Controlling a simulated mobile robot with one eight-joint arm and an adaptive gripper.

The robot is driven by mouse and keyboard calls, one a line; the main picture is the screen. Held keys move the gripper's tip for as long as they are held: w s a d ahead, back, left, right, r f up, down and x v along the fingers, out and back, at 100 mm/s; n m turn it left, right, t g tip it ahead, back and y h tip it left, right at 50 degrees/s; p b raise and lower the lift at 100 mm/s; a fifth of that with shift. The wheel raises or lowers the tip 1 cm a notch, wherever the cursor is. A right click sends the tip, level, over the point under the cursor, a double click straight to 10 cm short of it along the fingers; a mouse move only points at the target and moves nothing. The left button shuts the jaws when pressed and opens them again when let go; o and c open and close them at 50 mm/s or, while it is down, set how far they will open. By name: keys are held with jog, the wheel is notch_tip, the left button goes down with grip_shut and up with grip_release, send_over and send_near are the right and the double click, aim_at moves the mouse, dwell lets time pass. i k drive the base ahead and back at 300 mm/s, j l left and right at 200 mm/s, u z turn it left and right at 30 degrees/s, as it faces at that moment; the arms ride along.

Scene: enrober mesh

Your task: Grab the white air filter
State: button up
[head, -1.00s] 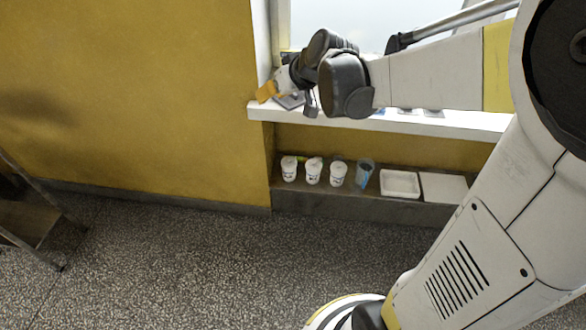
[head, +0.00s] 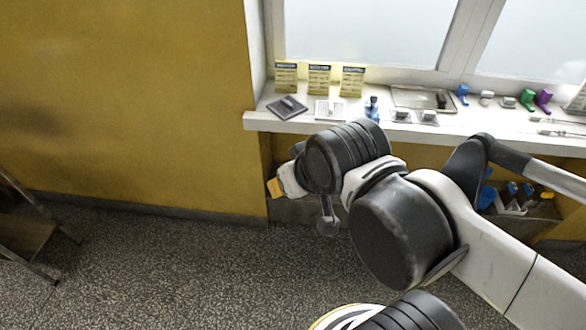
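I cannot tell for certain which thing is the white air filter. A flat white-framed piece with a grey middle (head: 330,111) lies on the windowsill in the head view. The earlier head frame shows a white tray and a flat pale panel on the low shelf, but my arm now covers that part of the shelf. My gripper (head: 292,184), at the far end of my arm, is lower than the sill's front edge in the picture, before the low shelf. It is seen from behind, and its fingers are too hidden to show whether they are open or hold anything.
The white windowsill (head: 262,122) carries a dark square plate (head: 287,107), three yellow cards, a blue bottle (head: 372,108), a shallow tray (head: 398,95) and several small coloured parts. Blue items (head: 513,192) stand on the low shelf at right.

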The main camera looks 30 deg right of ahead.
aim_at(331, 111)
jog(key=i+j+z, duration=0.1)
jog(key=z, duration=0.3)
jog(key=i+j+z, duration=0.15)
jog(key=z, duration=0.2)
jog(key=i+j+z, duration=0.1)
jog(key=z, duration=0.3)
